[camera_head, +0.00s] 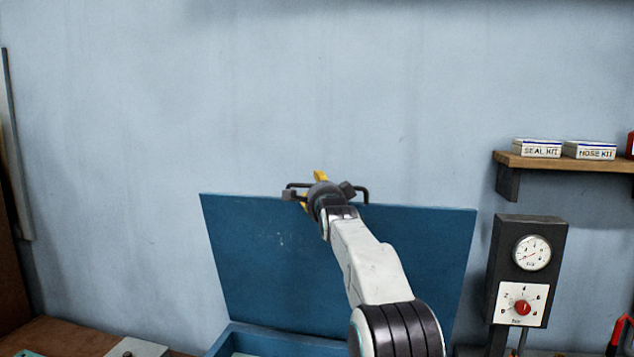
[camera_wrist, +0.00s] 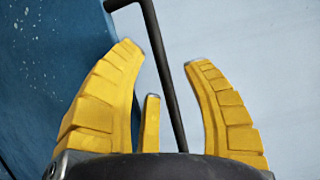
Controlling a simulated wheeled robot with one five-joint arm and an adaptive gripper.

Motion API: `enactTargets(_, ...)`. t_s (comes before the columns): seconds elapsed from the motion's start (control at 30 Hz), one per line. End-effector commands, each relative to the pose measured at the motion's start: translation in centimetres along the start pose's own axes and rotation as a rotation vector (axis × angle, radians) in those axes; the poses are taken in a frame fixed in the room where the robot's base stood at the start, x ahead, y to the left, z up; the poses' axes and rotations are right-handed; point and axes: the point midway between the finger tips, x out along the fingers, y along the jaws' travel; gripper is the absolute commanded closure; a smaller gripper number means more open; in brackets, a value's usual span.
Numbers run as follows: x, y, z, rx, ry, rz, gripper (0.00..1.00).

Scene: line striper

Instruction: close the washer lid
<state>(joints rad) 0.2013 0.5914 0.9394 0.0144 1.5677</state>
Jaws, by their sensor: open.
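The washer lid (camera_head: 260,250) is a blue panel standing raised, leaning back near the wall, above the blue washer body (camera_head: 270,338). A dark bar handle (camera_head: 364,193) sits at the lid's top edge. My gripper (camera_head: 312,188) is at this handle, and my arm hides part of the lid. In the wrist view my gripper (camera_wrist: 163,54) has its yellow fingers spread. The handle (camera_wrist: 166,80) runs between them with visible gaps on both sides. The lid (camera_wrist: 50,60) fills the left of that view.
A black panel with a gauge and a red knob (camera_head: 522,307) stands right of the lid. A wooden shelf (camera_head: 570,163) with small boxes is on the wall at right. A brown bench surface (camera_head: 60,338) lies at lower left. The wall above the lid is clear.

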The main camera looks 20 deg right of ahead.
Motion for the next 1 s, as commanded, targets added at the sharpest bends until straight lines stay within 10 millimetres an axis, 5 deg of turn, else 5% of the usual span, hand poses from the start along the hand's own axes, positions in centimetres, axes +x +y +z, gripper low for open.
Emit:
enactTargets(0.6, 1.19, 0.08, 0.0, -0.001, 0.0, 0.0, 0.53)
enactTargets(1.0, 1.18, 0.08, 0.0, -0.001, 0.0, 0.001, 0.89)
